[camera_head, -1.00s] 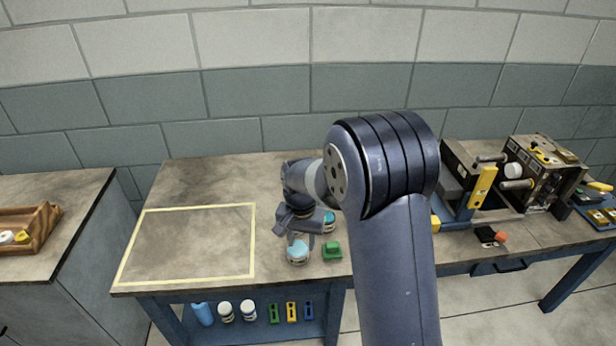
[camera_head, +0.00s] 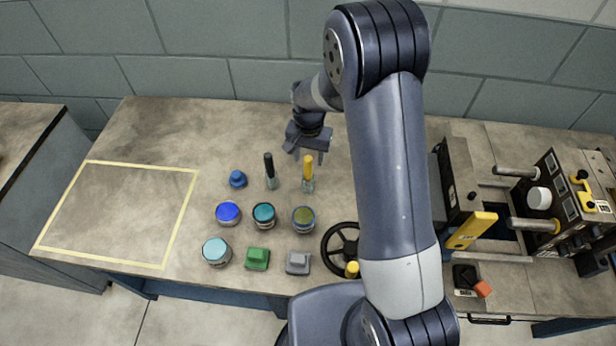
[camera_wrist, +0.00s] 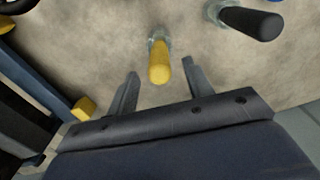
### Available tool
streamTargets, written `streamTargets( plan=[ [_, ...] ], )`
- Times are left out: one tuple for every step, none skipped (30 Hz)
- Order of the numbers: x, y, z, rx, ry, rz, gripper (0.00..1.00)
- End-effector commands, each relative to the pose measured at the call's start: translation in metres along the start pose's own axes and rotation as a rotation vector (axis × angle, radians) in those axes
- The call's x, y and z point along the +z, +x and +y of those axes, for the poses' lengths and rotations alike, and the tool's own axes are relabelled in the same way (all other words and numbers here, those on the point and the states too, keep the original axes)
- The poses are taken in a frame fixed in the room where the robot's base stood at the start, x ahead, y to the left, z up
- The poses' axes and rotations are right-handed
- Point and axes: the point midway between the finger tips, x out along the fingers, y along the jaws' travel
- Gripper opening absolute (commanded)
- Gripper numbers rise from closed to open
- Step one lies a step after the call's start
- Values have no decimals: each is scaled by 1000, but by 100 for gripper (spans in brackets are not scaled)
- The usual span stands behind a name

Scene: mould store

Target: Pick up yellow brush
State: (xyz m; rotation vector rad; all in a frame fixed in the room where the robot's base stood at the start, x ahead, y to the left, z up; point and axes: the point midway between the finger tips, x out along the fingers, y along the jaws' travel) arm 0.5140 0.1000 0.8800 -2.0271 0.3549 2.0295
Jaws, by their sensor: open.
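The yellow brush (camera_head: 308,168) stands upright on the bench, its yellow handle up and its lower end in a small clear holder. My gripper (camera_head: 308,152) is just behind and above it in the head view. In the wrist view the yellow brush (camera_wrist: 159,66) shows ahead of my open gripper (camera_wrist: 160,90), between the lines of the two fingers. Its handle top reaches close to the fingertips, and nothing is held. I cannot tell the exact height gap.
A black-handled brush (camera_head: 270,172) stands just left of the yellow one. Several jars, such as an olive-topped jar (camera_head: 303,219), stand in front. A black handwheel (camera_head: 342,247) and a machine (camera_head: 470,215) are to the right. The taped rectangle (camera_head: 182,216) at left is empty.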

Motion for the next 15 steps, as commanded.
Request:
streamTargets(
  plan=[
    [0, 0, 0, 0, -1, 0, 49],
    [0, 1, 0, 0, -1, 0, 49],
    [1, 2, 0, 1, -1, -1, 49],
    [1, 4, 0, 1, -1, -2, 49],
    [2, 7, 0, 2, -1, -3, 49],
    [3, 12, 0, 3, -1, -4, 49],
    [3, 16, 0, 2, -1, -4, 49],
    [4, 20, 0, 3, -1, -5, 49],
    [4, 25, 0, 2, -1, -4, 49],
    [5, 29, 0, 3, -1, -4, 49],
    [5, 34, 0, 2, 0, -3, 49],
    [4, 38, 0, 2, 0, -3, 49],
    [4, 42, 0, 2, 0, -3, 49],
    [4, 44, 0, 1, 0, -2, 49],
    [4, 47, -1, 1, 0, -1, 49]
  ],
)
